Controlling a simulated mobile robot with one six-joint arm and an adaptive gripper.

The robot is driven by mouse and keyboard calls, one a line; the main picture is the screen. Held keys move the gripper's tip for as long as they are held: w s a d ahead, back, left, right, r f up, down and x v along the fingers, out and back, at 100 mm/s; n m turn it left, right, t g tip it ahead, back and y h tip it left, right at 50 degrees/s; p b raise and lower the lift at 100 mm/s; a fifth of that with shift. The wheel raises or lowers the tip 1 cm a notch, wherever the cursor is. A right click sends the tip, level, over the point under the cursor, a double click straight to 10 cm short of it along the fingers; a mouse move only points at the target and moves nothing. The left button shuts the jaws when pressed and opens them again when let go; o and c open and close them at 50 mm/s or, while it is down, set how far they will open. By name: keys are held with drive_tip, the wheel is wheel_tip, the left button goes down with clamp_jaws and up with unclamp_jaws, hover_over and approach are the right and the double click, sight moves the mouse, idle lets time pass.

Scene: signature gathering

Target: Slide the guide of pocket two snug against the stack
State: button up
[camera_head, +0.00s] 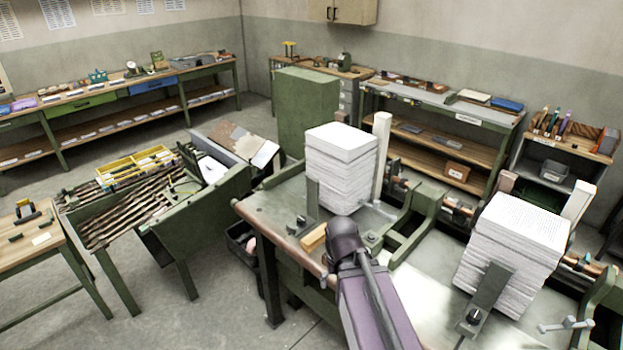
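Two tall stacks of white paper stand on a green-framed bench. The left stack (341,165) has a narrow upright green guide plate (313,200) at its front left. The right stack (513,252) has a tilted green guide plate (490,287) in front of it, with a dark knob at its foot. I cannot tell whether either guide touches its stack, or which pocket is number two. My purple arm reaches up from the bottom between the stacks and ends in a dark rounded part. I see no gripper fingers there.
A green divider frame (420,215) and a pale post (381,150) stand between the stacks. A wooden block (312,238) lies at the bench's front left edge. A metal crank (567,324) is at lower right. Open floor (200,300) lies left of the bench.

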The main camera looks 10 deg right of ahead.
drive_tip(key=shift+f, duration=0.1)
drive_tip(key=c, duration=0.3)
drive_tip(key=shift+f, duration=0.15)
drive_tip(key=shift+c, duration=0.7)
wheel_tip(320, 180, down, 6)
drive_tip(key=b, duration=0.6)
